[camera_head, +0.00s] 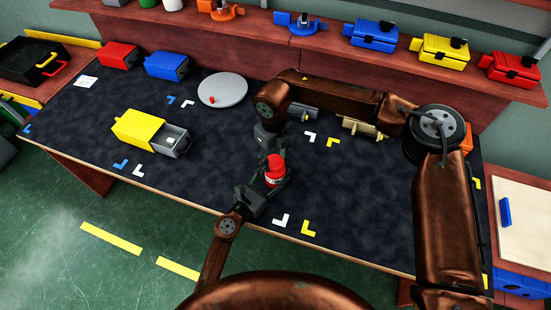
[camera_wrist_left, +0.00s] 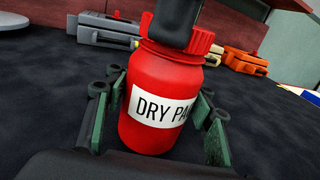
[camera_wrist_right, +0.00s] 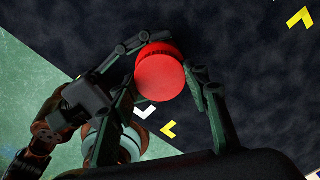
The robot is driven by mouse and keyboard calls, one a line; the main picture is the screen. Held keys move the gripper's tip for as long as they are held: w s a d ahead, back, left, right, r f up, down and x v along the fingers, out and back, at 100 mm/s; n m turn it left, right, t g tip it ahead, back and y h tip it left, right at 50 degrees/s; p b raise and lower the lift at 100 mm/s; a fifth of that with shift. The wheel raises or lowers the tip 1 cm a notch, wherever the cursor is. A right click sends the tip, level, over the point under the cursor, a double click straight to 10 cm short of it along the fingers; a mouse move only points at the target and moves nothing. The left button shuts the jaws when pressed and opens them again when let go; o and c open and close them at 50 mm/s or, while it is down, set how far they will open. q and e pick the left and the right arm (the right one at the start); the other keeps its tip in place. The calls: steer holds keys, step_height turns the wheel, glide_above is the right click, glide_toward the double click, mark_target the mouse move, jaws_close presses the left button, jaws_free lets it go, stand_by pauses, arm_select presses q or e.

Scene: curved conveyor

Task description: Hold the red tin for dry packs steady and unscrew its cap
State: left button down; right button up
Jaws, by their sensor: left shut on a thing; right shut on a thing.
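The red tin (camera_head: 274,176) stands upright near the front edge of the dark table. In the left wrist view the tin (camera_wrist_left: 150,88) shows a white label, partly hidden, reading "DRY PA". My left gripper (camera_wrist_left: 157,112) is shut on the tin's body, one finger on each side. The ridged red cap (camera_wrist_left: 205,42) sits at the top of the tin; a dark finger covers part of it. In the right wrist view the cap (camera_wrist_right: 160,78) shows as a round red face. My right gripper (camera_head: 270,148) comes from above and is shut on the cap.
A yellow box (camera_head: 138,128) with an open grey drawer lies left. A round grey plate (camera_head: 222,92) with a small red piece lies behind. Red (camera_head: 118,56) and blue (camera_head: 166,65) boxes stand at the back left. Colored corner marks lie on the mat.

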mark_target(274, 162)
steer(key=shift+r, duration=0.15)
steer(key=shift+r, duration=0.95)
steer(key=shift+r, duration=2.05)
arm_select(q)
steer(key=c, duration=0.8)
jaws_free()
